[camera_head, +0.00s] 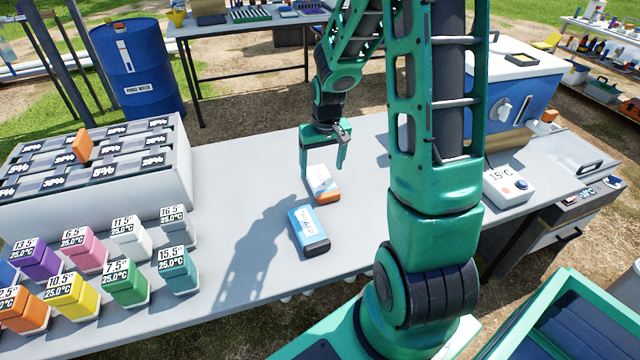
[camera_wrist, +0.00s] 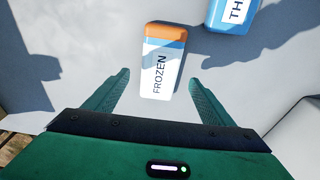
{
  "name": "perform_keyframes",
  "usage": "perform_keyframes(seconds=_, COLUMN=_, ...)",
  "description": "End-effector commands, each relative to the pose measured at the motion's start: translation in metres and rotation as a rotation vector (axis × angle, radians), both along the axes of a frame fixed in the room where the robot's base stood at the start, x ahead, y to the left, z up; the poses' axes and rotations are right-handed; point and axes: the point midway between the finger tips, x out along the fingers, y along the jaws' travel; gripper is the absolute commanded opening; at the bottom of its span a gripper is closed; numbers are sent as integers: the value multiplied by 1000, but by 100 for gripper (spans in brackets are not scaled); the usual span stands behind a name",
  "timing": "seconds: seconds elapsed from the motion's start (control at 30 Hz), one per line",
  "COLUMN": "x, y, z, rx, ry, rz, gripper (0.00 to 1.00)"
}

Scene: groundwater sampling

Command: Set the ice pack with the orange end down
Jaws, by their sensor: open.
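The ice pack with the orange end (camera_head: 321,184) lies flat on the grey table, its orange end toward the front of the head view. In the wrist view the ice pack (camera_wrist: 161,62) reads "FROZEN" and lies between and just beyond the fingertips, its orange end at the top. My gripper (camera_head: 324,166) is open above the ice pack, with one finger to each side. In the wrist view my gripper (camera_wrist: 158,80) shows both fingers apart, with no visible contact with the pack.
Several coloured labelled blocks (camera_head: 82,248) and a compartment box (camera_head: 100,165) stand at left. A white device reading 15°C (camera_head: 508,187) sits at right. The table between is clear.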

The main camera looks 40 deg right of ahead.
Motion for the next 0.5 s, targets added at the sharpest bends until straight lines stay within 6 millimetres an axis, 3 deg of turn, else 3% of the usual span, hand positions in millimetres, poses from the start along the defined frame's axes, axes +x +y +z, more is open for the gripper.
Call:
perform_keyframes(seconds=0.17, x=0, y=0, z=-10, rx=0, ry=1, rz=0, gripper=77)
perform_keyframes(seconds=0.5, x=1, y=0, z=-52, rx=2, ry=2, rz=0, gripper=77)
